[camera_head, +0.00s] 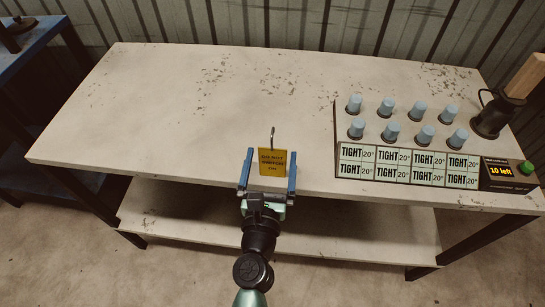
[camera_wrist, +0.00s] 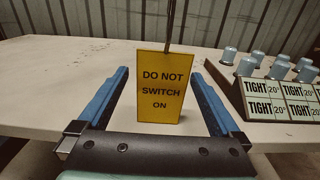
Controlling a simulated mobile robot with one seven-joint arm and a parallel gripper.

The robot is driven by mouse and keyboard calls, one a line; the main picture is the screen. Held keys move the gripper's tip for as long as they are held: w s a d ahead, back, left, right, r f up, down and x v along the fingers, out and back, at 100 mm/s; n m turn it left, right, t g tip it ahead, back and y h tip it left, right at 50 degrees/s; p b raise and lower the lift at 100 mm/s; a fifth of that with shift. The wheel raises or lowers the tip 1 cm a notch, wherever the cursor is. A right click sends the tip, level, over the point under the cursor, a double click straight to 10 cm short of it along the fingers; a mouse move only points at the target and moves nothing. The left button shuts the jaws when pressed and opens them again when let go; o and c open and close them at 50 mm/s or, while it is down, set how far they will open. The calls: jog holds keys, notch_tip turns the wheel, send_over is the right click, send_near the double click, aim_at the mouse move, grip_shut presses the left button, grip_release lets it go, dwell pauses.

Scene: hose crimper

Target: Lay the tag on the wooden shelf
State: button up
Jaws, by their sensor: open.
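The yellow tag (camera_head: 272,162) reads "DO NOT SWITCH ON" and has a thin dark hook at its top. It is upright near the front edge of the bench, facing me; I cannot tell what bears it. It also shows in the wrist view (camera_wrist: 160,88). My gripper (camera_head: 271,153) is open, with one blue finger on each side of the tag. In the wrist view, gaps show between the tag and both fingers of the gripper (camera_wrist: 160,75). A pale lower shelf (camera_head: 340,228) runs under the bench top; I cannot tell if it is the wooden one.
A panel of "TIGHT 20°" labels (camera_head: 408,163) with several pale blue capped knobs stands on the right of the bench top (camera_head: 190,105). The bench's left is clear.

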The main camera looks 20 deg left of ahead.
aim_at(273, 157)
jog(key=shift+x, duration=1.9)
jog(key=shift+d+r, duration=0.1)
jog(key=shift+c, duration=0.2)
jog(key=c, duration=1.4)
jog(key=shift+o, duration=0.2)
jog(key=shift+r, duration=0.15)
notch_tip(273, 157, up, 10)
jog(key=p, duration=1)
